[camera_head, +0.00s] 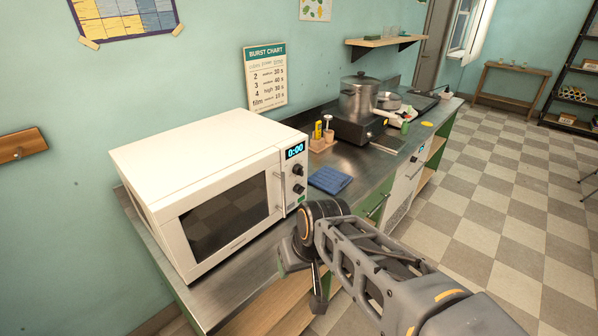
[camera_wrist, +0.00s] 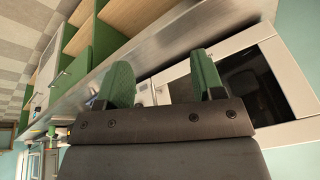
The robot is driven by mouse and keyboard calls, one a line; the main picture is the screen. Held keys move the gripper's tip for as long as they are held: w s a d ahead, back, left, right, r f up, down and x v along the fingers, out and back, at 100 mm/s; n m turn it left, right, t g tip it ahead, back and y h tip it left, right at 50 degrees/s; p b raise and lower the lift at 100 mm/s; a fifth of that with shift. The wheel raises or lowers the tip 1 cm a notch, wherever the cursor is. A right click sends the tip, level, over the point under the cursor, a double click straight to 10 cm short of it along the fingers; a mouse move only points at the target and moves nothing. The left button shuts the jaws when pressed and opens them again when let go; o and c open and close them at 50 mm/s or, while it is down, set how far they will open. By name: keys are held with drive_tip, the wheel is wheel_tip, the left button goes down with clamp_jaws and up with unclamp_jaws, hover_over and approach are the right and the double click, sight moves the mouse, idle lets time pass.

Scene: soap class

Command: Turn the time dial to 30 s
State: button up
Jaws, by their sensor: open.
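The white microwave (camera_head: 205,180) stands on the steel counter, door shut. Its blue display (camera_head: 295,150) reads 0:00. Below the display are two dark dials, an upper dial (camera_head: 298,170) and a lower dial (camera_head: 299,188); their markings are too small to read, so I cannot tell which sets the time. My gripper (camera_head: 302,275) is in front of the microwave's right side, below and apart from the dials. In the wrist view my gripper (camera_wrist: 164,82) shows two green-padded fingers spread apart with nothing between them. The microwave (camera_wrist: 290,75) also shows there at right, tilted.
A burst chart (camera_head: 265,75) hangs on the wall. A blue folded cloth (camera_head: 330,180) lies on the counter right of the microwave. Beyond it stand a small wooden holder (camera_head: 322,142) and a steel pot (camera_head: 359,98) on a dark burner. The checkered floor at right is clear.

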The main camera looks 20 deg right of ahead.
drive_tip(key=w+f+m+t+y+b, duration=0.1)
drive_tip(key=w+f+m+y+b, duration=0.1)
drive_tip(key=w+f+y+b, duration=0.15)
drive_tip(key=m+t+b, duration=0.5)
drive_tip(key=t+b, duration=0.5)
drive_tip(key=t, duration=0.3)
approach(302, 173)
drive_tip(key=p+x, duration=0.1)
drive_tip(key=x, duration=0.9)
drive_tip(key=shift+d, duration=0.1)
drive_tip(key=shift+d, duration=0.1)
drive_tip(key=c, duration=0.9)
